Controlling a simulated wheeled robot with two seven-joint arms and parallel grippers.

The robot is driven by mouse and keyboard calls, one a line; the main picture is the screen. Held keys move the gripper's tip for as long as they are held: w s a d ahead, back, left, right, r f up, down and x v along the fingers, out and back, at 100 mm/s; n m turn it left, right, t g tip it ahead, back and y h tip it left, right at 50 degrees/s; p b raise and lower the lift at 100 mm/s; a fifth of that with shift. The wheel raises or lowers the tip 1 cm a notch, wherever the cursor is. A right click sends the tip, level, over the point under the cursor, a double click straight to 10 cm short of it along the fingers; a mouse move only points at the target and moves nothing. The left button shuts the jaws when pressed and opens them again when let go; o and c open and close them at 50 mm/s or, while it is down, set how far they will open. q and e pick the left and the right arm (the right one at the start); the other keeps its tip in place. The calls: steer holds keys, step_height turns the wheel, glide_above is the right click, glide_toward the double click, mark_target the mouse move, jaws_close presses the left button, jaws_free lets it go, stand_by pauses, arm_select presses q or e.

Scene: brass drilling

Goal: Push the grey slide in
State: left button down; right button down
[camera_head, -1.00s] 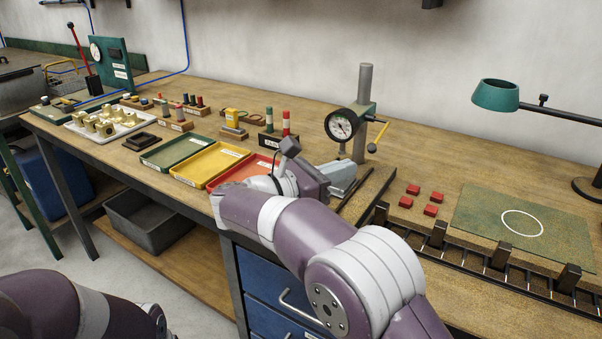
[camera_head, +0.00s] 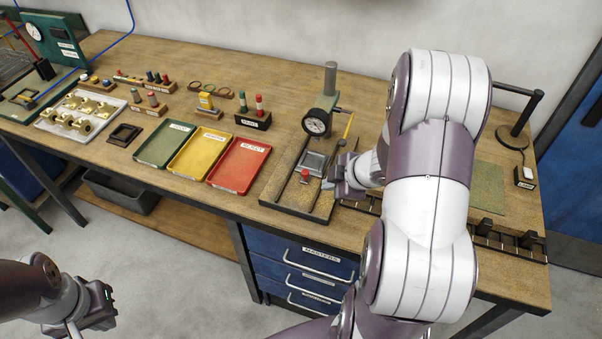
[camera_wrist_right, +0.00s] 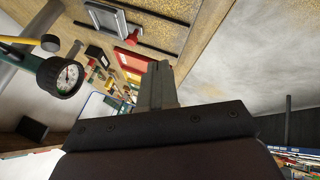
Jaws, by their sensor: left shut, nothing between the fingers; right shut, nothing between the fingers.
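The grey slide (camera_head: 313,162) is a flat plate on the dark base of the dial gauge stand (camera_head: 285,190), with a red knob (camera_head: 304,174) at its near edge. The slide (camera_wrist_right: 112,22) and the red knob (camera_wrist_right: 133,38) also show in the right wrist view. My right gripper (camera_head: 328,184) is shut and empty, just right of the slide and knob; I cannot tell whether it touches them. Its closed fingers (camera_wrist_right: 158,85) point towards the base in the wrist view. My left gripper (camera_head: 108,303) is shut and empty, low at the left, off the bench.
The dial gauge (camera_head: 317,122) stands on its post behind the slide. Green (camera_head: 165,143), yellow (camera_head: 202,152) and red (camera_head: 240,164) trays lie left of the base. My right arm hides much of the bench on the right. A lamp base (camera_head: 512,138) stands at the back right.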

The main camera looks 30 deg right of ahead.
steer(key=b+x, duration=0.2)
steer(key=x, duration=0.8)
steer(key=shift+f, duration=0.1)
steer(key=w, duration=0.1)
steer(key=w+d+p, duration=0.1)
steer(key=w, duration=0.1)
steer(key=shift+d+r+p, duration=0.25)
steer(key=shift+p, duration=0.05)
steer(key=shift+w, duration=0.3)
steer(key=shift+d, duration=0.1)
